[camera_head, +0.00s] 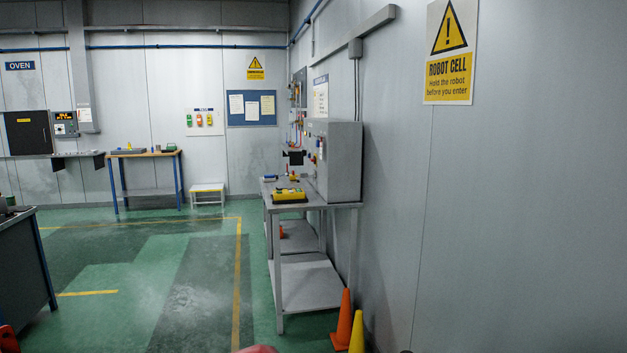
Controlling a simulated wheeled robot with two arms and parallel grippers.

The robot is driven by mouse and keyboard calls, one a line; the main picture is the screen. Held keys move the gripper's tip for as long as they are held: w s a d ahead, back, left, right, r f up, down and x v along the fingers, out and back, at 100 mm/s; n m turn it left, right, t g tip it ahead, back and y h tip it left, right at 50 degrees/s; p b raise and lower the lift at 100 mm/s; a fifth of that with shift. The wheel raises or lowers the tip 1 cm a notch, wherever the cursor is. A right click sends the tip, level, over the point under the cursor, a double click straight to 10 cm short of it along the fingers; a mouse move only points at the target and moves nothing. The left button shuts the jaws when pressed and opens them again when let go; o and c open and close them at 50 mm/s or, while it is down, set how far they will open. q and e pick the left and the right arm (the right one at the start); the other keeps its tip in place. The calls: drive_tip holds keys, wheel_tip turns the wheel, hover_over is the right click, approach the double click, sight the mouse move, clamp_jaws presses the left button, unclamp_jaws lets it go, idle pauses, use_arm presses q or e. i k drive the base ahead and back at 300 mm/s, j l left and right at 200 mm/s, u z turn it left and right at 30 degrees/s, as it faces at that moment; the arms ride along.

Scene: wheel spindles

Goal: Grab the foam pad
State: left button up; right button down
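I cannot make out a foam pad in the head view. Small items lie on the far wooden-topped bench (146,154), but they are too small to tell what they are. A yellow and dark object (289,195) lies on the front of the grey metal workbench (303,272) by the right wall. Neither of my grippers shows in the view.
An orange cone (343,322) and a yellow cone (357,335) stand by the right wall. A dark-sided table (22,265) is at the left edge. A low step stool (207,192) stands at the back wall. Green floor (190,290) between them is clear.

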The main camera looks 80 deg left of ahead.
sight(268, 178)
drive_tip(key=u, duration=3.05)
drive_tip(key=i+u, duration=0.15)
drive_tip(key=i, duration=1.1)
drive_tip(key=i+u, duration=0.15)
drive_tip(key=i, duration=0.35)
drive_tip(key=i+u, duration=0.15)
drive_tip(key=i, duration=0.35)
drive_tip(key=i+l+u, duration=0.1)
drive_tip(key=i, duration=0.4)
drive_tip(key=i+l+u, duration=0.15)
drive_tip(key=i, duration=0.35)
drive_tip(key=i+l+u, duration=0.15)
drive_tip(key=i, duration=0.35)
drive_tip(key=i+j, duration=0.1)
drive_tip(key=i, duration=0.6)
drive_tip(key=i+j, duration=0.1)
drive_tip(key=i, duration=0.6)
